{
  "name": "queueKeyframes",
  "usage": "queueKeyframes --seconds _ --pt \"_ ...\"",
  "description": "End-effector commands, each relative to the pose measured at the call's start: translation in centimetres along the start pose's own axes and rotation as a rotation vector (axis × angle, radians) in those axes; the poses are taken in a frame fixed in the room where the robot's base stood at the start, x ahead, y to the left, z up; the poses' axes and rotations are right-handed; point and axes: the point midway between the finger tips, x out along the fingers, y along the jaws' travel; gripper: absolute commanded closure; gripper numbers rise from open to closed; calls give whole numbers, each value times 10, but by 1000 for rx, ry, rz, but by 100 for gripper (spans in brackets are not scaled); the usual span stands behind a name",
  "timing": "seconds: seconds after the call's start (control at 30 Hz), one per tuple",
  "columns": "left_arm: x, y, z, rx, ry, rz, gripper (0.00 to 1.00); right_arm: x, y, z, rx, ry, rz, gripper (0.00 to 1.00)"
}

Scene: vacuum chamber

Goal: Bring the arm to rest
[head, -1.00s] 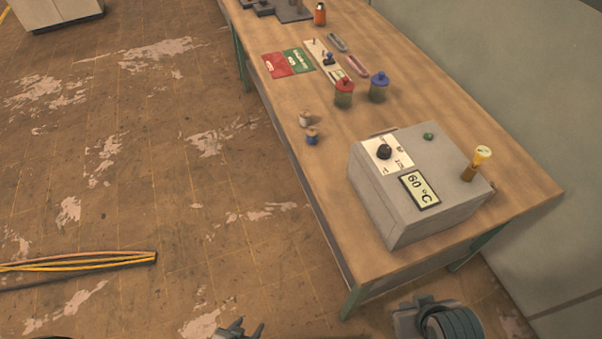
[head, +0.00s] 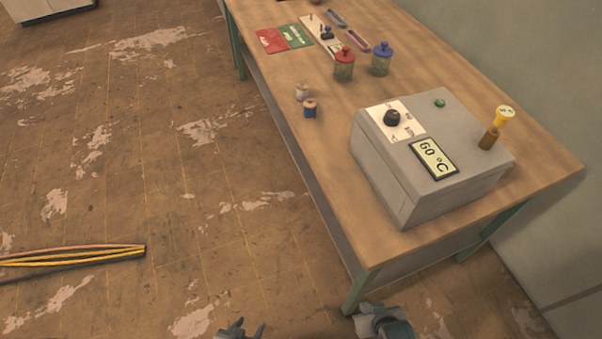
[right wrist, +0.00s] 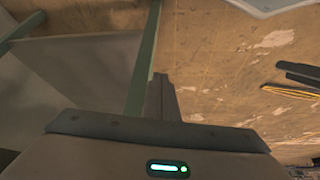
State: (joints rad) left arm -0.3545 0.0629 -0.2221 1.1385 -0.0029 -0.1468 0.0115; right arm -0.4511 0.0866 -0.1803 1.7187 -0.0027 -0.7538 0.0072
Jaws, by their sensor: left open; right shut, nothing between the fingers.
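My left gripper (head: 240,329) is at the bottom edge of the head view, over the floor, with its fingers apart and nothing between them. My right gripper (head: 368,313) is at the bottom of the head view, by the near leg of the workbench. Most of the right arm is out of frame. In the right wrist view the right gripper's fingers (right wrist: 161,97) are together and empty. A green bench leg shows behind them; I cannot tell how far apart they are.
The wooden workbench (head: 325,167) carries a grey 60 °C box (head: 440,150), a red-lidded jar (head: 344,66), a blue-lidded jar (head: 381,59) and two small spools (head: 309,108). Yellow cables (head: 75,256) lie on the floor at left. The floor between is clear.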

Motion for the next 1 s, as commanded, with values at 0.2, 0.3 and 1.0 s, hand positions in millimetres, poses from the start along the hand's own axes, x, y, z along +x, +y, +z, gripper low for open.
queueKeyframes --seconds 0.2,0.3,1.0 --pt "50 1 34 1 15 3 51 112 -13 70 -7 70 -19 100" --pt "64 1 43 1 22 4 51 144 -18 97 -10 101 -27 100" --pt "80 2 54 2 31 5 51 180 -26 133 -14 157 -38 100"
